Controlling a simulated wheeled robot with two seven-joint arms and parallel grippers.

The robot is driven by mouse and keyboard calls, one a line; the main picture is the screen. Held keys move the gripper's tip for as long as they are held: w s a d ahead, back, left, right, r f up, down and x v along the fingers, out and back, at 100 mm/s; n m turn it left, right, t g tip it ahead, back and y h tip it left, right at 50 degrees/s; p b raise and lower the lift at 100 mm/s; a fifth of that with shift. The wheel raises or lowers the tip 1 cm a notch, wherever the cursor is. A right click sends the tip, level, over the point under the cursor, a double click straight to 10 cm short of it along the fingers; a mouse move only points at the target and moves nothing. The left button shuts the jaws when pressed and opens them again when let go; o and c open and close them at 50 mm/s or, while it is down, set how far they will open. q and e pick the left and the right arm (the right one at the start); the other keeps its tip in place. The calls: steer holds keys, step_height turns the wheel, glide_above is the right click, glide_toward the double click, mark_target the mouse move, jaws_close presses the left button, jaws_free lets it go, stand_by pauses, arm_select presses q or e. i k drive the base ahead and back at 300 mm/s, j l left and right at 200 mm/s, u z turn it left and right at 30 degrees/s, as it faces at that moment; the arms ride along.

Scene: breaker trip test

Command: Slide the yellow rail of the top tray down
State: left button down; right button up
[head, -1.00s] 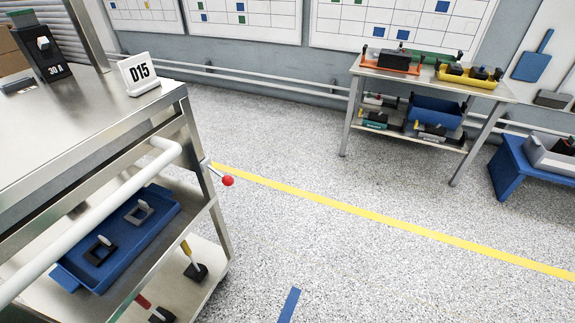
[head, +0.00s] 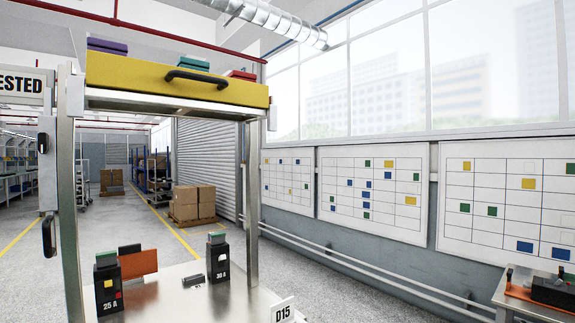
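The top tray shows a long yellow front (head: 130,76) high on the metal frame of the bench, in the upper left of the head view. A black bow handle (head: 196,77) is fixed on the yellow front. Purple, green and red items stick up above its edge; the inside of the tray is hidden. I cannot tell the yellow rail apart from this yellow front. Neither of my grippers is in view.
Below stand a 25 A breaker (head: 108,282), a 30 A breaker (head: 218,258), an orange block (head: 138,264) and a D15 sign (head: 284,311) on the bench top. Metal posts (head: 251,190) flank the space. A side table (head: 540,296) is at the lower right.

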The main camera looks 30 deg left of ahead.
mark_target(105, 69)
steer(key=u, duration=1.35)
